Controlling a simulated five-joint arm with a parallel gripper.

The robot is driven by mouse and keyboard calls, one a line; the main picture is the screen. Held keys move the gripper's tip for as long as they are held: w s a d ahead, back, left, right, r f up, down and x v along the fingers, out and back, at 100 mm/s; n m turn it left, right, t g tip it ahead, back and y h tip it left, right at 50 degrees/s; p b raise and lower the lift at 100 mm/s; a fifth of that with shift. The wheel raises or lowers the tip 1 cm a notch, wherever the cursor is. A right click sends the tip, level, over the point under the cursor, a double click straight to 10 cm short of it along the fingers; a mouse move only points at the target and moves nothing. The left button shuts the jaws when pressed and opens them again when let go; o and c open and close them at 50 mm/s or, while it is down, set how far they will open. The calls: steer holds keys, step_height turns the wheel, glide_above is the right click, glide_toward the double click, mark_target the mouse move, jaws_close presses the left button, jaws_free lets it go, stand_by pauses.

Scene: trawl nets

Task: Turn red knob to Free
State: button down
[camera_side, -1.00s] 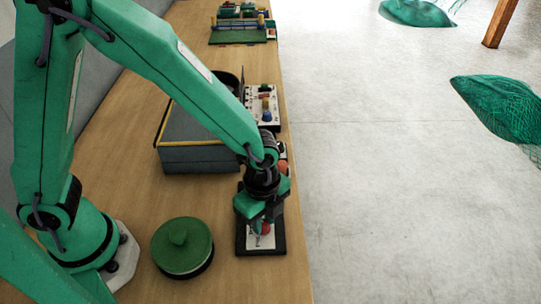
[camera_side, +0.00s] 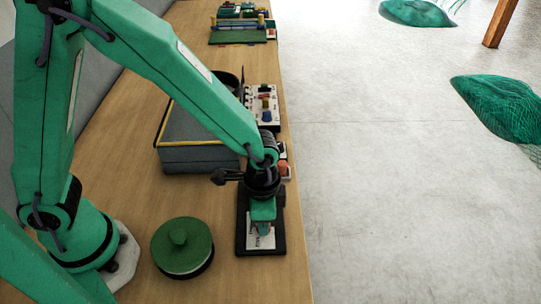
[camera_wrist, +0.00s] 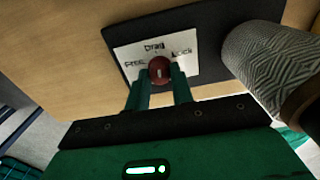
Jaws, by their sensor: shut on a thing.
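The red knob (camera_wrist: 160,68) sits on a white label plate (camera_wrist: 130,55) lettered Free at left, Drag at the top and Lock at right. The plate is on a dark base, which also shows in the side view (camera_side: 279,244). My gripper (camera_wrist: 160,83) is shut on the red knob, one green finger on each side. A short pale mark shows on the knob, roughly upright in the wrist view; which word it points to is hard to tell. In the side view my gripper (camera_side: 263,217) is over the plate and hides the knob.
A round green-topped container (camera_side: 182,248) stands left of the knob's base. A grey box with yellow edging (camera_side: 195,158) and a panel of coloured knobs (camera_side: 265,98) lie farther back. The table's right edge is close beside the base.

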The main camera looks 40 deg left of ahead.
steer(key=n, duration=1.3)
steer(key=shift+n, duration=0.3)
stand_by(0.3)
steer(key=c, duration=1.2)
jaws_free()
steer(key=shift+r, duration=3.95)
steer(key=shift+a+r, duration=0.1)
steer(key=s+a+r+m+t, duration=0.2)
steer(key=s+a+r, duration=0.2)
steer(key=a+r, duration=0.3)
steer(key=s+a+r+m+t, duration=0.2)
steer(key=a+r, duration=0.5)
steer(key=a, duration=0.6)
steer(key=shift+s+m+t, duration=0.3)
steer(key=shift+s+t, duration=0.5)
steer(key=shift+s, duration=0.1)
